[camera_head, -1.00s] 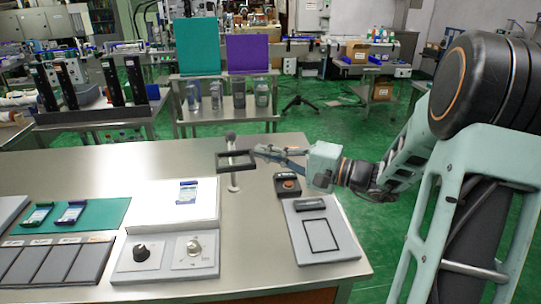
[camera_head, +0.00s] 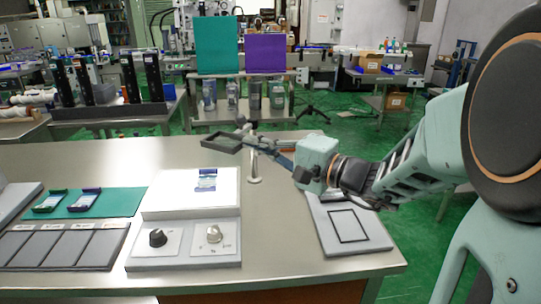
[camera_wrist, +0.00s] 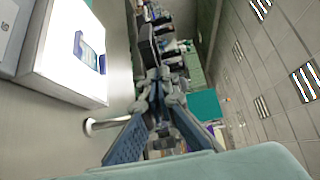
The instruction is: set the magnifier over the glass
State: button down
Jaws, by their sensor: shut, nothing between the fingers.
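The magnifier (camera_head: 222,142) is a dark rectangular frame on a slim stand (camera_head: 254,178). In the head view it hangs just behind the back edge of the white lit panel (camera_head: 160,207). The glass (camera_head: 207,180), a small clear piece with a blue and white print, lies on that panel. My gripper (camera_head: 250,142) reaches in from the right beside the top of the stand, close to the magnifier; contact is unclear. Its fingers are shut with nothing between them. The wrist view shows the fingers (camera_wrist: 158,95), the stand's base (camera_wrist: 92,126) and the glass (camera_wrist: 90,52).
A control box with two knobs (camera_head: 186,246) sits in front of the panel. A green mat (camera_head: 115,203) with two small holders lies left. A grey plate with a black outline (camera_head: 372,232) lies under my arm.

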aim_at(222, 141)
jog(key=a+b, duration=0.5)
jog(key=shift+w+f, duration=0.25)
jog(key=shift+w, duration=0.15)
jog(key=shift+w+a+r+b, duration=0.1)
jog(key=shift+w+a+b, duration=0.15)
jog(key=shift+a+b, duration=0.3)
jog(key=shift+w+a+r+b, duration=0.1)
jog(key=shift+w+a+b, duration=0.15)
jog(key=shift+a+b, duration=0.25)
jog(key=shift+w+r, duration=0.1)
jog(key=shift+a+r, duration=0.2)
jog(key=shift+r, duration=0.05)
jog(key=shift+f+b, duration=0.1)
jog(key=shift+b, duration=0.2)
